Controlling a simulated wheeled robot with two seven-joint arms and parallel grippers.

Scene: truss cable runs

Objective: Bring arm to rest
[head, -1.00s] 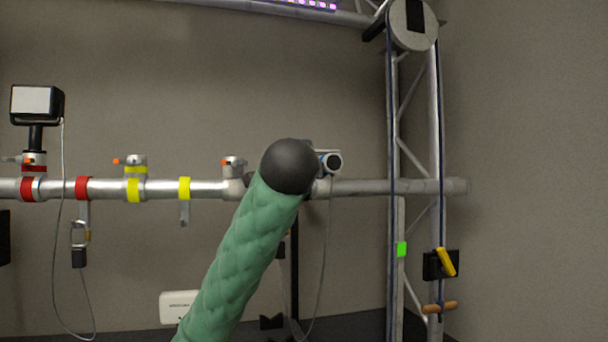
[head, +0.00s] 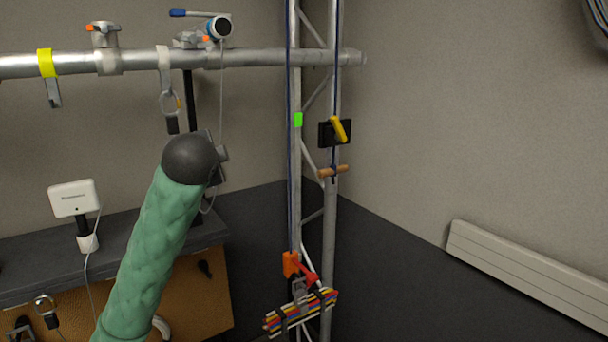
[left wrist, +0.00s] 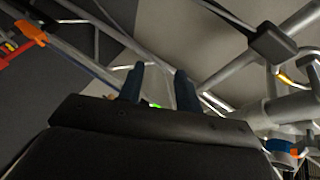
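My left gripper (left wrist: 158,88) shows in the left wrist view as two dark blue fingers standing apart, with a gap between them and nothing held. A small green patch shows through the gap, beyond the fingers. In the head view a green padded arm of mine with a black rounded end rises from the lower left. Its black end hides what lies behind it, and I cannot make out the gripper's fingers there. My right gripper is in neither view.
A horizontal pipe (head: 270,56) with clamps crosses the upper left to an upright truss (head: 330,95) with ropes. An orange clip (head: 291,264) and a striped bundle (head: 300,312) sit low on the truss. A white device (head: 74,198) stands on a dark bench (head: 30,262). The right floor is clear.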

